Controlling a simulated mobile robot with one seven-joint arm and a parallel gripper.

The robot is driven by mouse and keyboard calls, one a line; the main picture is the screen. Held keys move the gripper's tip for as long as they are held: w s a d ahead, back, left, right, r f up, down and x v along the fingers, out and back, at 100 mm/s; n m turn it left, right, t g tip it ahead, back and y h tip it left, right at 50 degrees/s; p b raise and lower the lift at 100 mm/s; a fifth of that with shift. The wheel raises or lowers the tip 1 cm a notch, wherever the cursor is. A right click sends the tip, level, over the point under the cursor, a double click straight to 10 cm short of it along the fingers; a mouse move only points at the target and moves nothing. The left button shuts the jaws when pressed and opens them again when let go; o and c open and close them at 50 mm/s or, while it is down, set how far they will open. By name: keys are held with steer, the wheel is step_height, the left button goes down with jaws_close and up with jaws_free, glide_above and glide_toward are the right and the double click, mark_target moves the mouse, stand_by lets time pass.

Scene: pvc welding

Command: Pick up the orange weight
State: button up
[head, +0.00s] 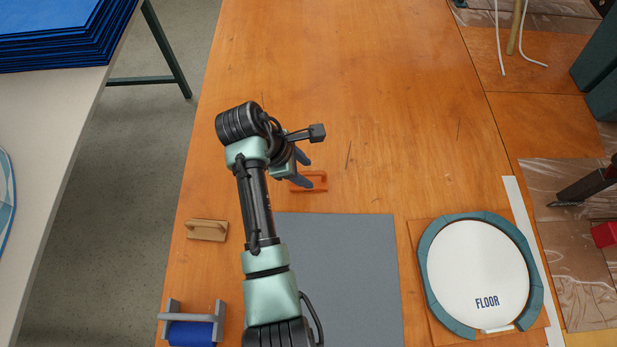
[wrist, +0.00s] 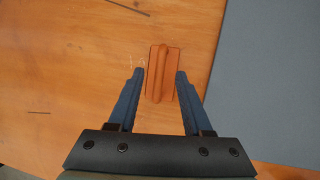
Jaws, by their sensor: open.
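The orange weight (head: 316,182) lies on the wooden table just beyond the grey mat, partly hidden by my gripper in the head view. It is a flat orange plate with a raised bar handle along its middle. In the wrist view the orange weight (wrist: 161,78) is between and slightly ahead of my two blue fingertips. My gripper (wrist: 158,75) is open, with a finger on either side of the weight and nothing held. In the head view my gripper (head: 304,168) is over the weight's left part. The exact height above it is hard to tell.
The grey mat (head: 345,270) lies at the front. A tan wooden block with a handle (head: 207,230) and a blue roll in a grey holder (head: 192,333) are at left. A white disc marked FLOOR with a teal rim (head: 478,265) is at right. The table beyond is clear.

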steer(key=shift+d+f, duration=0.2)
steer(key=shift+f, duration=0.25)
steer(key=shift+c, duration=0.2)
jaws_close()
steer(key=shift+w+r, duration=0.1)
stand_by(0.8)
